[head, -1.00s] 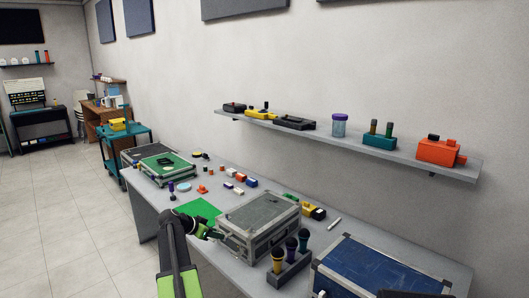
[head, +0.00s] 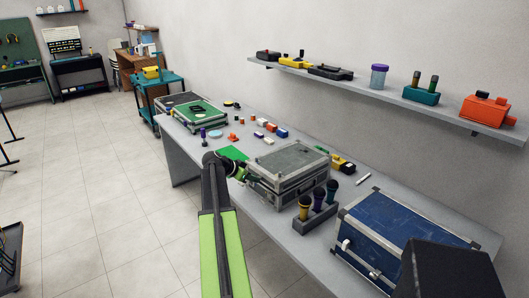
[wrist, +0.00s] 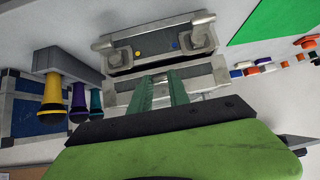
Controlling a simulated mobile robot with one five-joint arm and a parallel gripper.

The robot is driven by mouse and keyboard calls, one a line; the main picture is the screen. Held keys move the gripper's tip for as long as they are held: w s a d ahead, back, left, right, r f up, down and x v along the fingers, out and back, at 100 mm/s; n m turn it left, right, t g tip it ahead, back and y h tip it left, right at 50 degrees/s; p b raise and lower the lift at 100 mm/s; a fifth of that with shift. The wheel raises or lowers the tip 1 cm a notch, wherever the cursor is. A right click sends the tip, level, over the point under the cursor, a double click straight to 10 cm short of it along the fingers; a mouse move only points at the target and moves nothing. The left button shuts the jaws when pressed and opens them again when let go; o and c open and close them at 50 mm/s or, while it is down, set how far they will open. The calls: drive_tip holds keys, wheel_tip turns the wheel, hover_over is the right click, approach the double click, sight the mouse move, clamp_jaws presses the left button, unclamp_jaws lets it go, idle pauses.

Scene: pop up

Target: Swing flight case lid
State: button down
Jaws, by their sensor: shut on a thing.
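My gripper (head: 246,178) reaches the case's left front edge. In the wrist view, the green fingers (wrist: 163,88) are close together and shut at the metal edge of the case lid. The exact contact is partly hidden behind the fingers.
A microphone holder (head: 315,212) stands just in front of the case, and a blue case (head: 410,235) lies at the right. Another case with a green top (head: 200,112) is farther back. A shelf (head: 400,82) runs above.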

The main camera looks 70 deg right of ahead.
wheel_tip(320, 180, up, 10)
drive_tip(key=s+d+p, duration=0.1)
drive_tip(key=d+p, duration=0.1)
drive_tip(key=p, duration=0.7)
drive_tip(key=shift+s+d, duration=0.15)
drive_tip(key=s+d+r+p, duration=0.3)
drive_tip(key=d+r+p, duration=0.2)
drive_tip(key=r+p, duration=0.5)
drive_tip(key=shift+p, duration=0.3)
drive_tip(key=shift+d+r, duration=0.1)
drive_tip(key=shift+r, duration=0.05)
